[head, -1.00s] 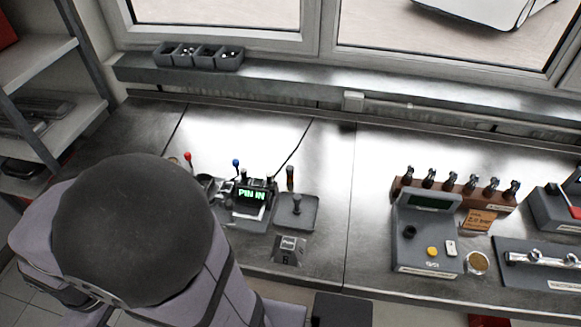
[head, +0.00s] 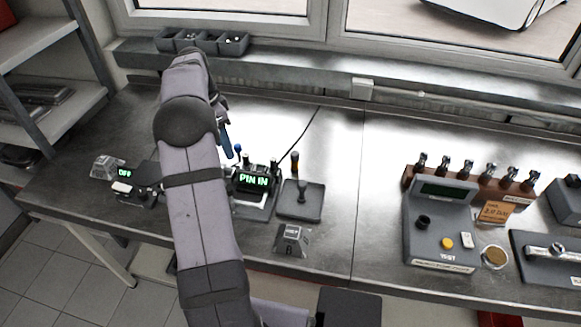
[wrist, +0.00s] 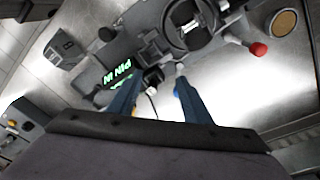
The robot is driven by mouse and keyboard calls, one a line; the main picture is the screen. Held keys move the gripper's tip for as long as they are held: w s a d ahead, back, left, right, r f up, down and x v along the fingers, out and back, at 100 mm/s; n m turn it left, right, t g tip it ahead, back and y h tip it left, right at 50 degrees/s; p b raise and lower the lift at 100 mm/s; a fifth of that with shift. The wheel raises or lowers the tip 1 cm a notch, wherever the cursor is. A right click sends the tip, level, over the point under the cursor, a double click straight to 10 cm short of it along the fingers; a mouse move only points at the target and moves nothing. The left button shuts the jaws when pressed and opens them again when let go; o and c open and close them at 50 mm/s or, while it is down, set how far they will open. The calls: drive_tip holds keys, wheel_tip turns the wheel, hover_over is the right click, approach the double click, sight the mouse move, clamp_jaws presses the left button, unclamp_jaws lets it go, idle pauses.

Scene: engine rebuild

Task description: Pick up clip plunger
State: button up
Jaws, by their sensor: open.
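My gripper (head: 226,142) is above the left part of the bench, behind the fixture with the green "PIN IN" display (head: 253,181). In the wrist view its two blue fingers (wrist: 155,88) are spread apart with nothing held between them. The fixture's display also shows in the wrist view (wrist: 117,77), past the left finger. I cannot tell for certain which small part is the clip plunger. A dark upright knobbed piece (head: 302,186) stands on the small grey tray (head: 312,211), right of the fixture.
A red-knobbed lever (wrist: 258,49) stands near a round fixture (wrist: 190,30). A unit with an "OFF" display (head: 124,173) is at left. A clear block (head: 292,238) lies in front of the tray. The test box (head: 440,230) is at right. Bench between is clear.

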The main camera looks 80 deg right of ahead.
drive_tip(key=s+d+f+m+b, duration=0.1)
drive_tip(key=s+d+f+m, duration=0.1)
drive_tip(key=s+d+m, duration=0.55)
drive_tip(key=m, duration=0.1)
hover_over(294, 153)
drive_tip(key=shift+w+a+f+g+y+b, duration=0.1)
drive_tip(key=shift+w+f+g+y+b, duration=0.1)
drive_tip(key=shift+f, duration=0.4)
drive_tip(key=shift+w+a+f+g+y+b, duration=0.1)
drive_tip(key=shift+w+f+b, duration=0.1)
drive_tip(key=shift+f, duration=0.35)
drive_tip(key=shift+s+d+f+p, duration=0.15)
drive_tip(key=shift+f+p, duration=0.45)
drive_tip(key=shift+f, duration=0.6)
drive_tip(key=shift+s+f+p, duration=0.2)
drive_tip(key=shift+f+p, duration=0.4)
drive_tip(key=shift+f, duration=0.6)
drive_tip(key=shift+s+d+f+p, duration=0.15)
drive_tip(key=shift+f+p, duration=0.45)
drive_tip(key=shift+f, duration=0.6)
drive_tip(key=shift+a, duration=0.1)
drive_tip(key=shift+c, duration=0.7)
clamp_jaws()
